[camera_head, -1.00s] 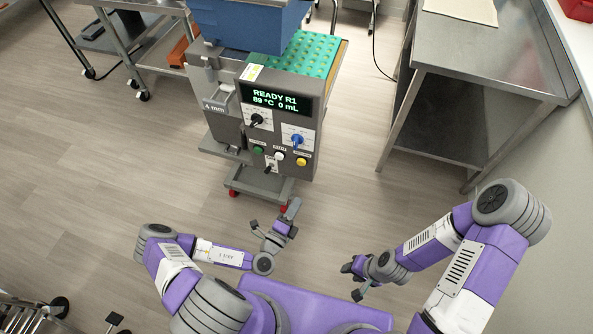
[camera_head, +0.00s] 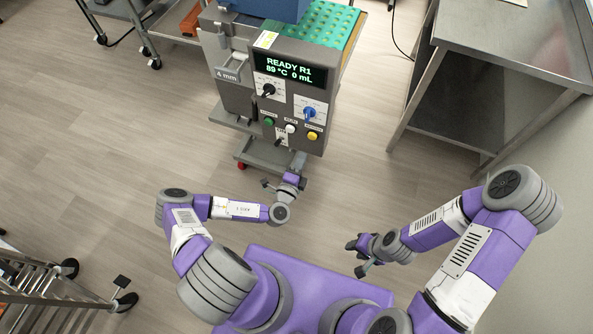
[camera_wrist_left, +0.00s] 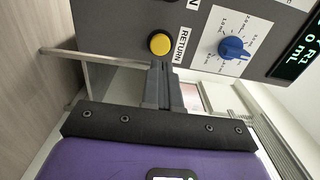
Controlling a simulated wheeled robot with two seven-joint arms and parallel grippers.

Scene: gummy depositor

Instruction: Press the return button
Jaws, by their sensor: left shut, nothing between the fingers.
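The return button (camera_head: 312,136) is a round yellow button at the lower right of the grey depositor panel. It also shows in the left wrist view (camera_wrist_left: 160,43), beside its RETURN label. My left gripper (camera_head: 301,158) is shut and empty, just below the panel's button row in the head view. In the left wrist view its fingertips (camera_wrist_left: 161,64) appear just below the yellow button; I cannot tell the exact gap, and no contact is clear. My right gripper (camera_head: 355,258) has its fingers apart, low and right of the machine.
A green button (camera_head: 269,122) and a white button (camera_head: 290,128) share the row. A blue knob (camera_head: 309,113) and a black knob (camera_head: 268,90) sit above. The display (camera_head: 290,69) reads READY R1, 89 °C, 0 mL. A steel table (camera_head: 500,45) stands right; open floor lies left.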

